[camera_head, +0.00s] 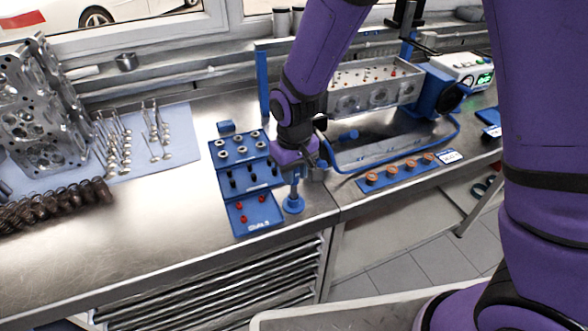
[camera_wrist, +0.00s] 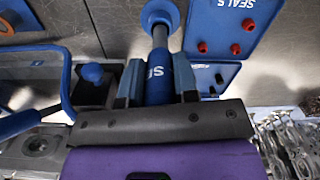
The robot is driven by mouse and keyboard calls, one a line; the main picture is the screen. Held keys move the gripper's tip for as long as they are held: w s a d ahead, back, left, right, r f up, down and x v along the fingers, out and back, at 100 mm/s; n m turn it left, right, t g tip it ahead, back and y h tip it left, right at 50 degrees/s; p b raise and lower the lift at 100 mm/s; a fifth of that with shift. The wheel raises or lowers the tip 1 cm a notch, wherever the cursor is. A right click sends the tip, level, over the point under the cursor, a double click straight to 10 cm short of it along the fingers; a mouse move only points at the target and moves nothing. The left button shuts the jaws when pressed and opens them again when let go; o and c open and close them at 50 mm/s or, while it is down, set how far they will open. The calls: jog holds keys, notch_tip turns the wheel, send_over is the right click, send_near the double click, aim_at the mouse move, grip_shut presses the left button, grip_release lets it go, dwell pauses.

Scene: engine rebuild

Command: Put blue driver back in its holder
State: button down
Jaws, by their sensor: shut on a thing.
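My gripper (camera_head: 296,163) is at the middle of the bench, to the right of the seal tray (camera_head: 256,217). In the wrist view my gripper (camera_wrist: 158,80) is shut on the blue handle of the driver (camera_wrist: 157,88), with one finger on each side. A grey metal shaft (camera_wrist: 159,36) runs from the handle to a round blue piece (camera_wrist: 159,13). In the head view the round blue piece (camera_head: 293,204) is below my gripper, near the bench's front edge. I cannot tell whether it is the driver's end or a holder, or whether it touches the bench. The driver looks nearly upright.
A blue knob (camera_wrist: 91,73) on a dark block is beside my gripper. A blue stepped rack (camera_head: 240,150) with rings stands to the left. A blue strip (camera_head: 407,170) with copper-coloured parts and a cylinder head (camera_head: 372,88) on a stand are right. Bare bench (camera_head: 130,230) lies at left front.

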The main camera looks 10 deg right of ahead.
jog(key=shift+f, duration=1.35)
dwell(0.3)
jog(key=c, duration=0.8)
grip_release()
notch_tip(320, 180, up, 11)
jog(key=shift+r, duration=0.1)
jog(key=s+d+r+m+t, duration=0.2)
jog(key=s+d+r, duration=0.3)
jog(key=d+r, duration=0.45)
jog(key=s+d+r+m+t, duration=0.2)
jog(key=s+d+r, duration=0.3)
jog(key=d+r, duration=0.45)
jog(key=shift+m+t, duration=0.6)
jog(key=shift+m, duration=0.1)
jog(key=s+d, duration=0.1)
jog(key=s, duration=0.1)
jog(key=s+d+r, duration=0.1)
jog(key=s+d, duration=0.1)
jog(key=s, duration=0.1)
jog(key=s+d, duration=0.2)
jog(key=s, duration=0.1)
jog(key=shift+s+d+r, duration=0.2)
jog(key=shift+d+r, duration=0.05)
jog(key=shift+r, duration=0.15)
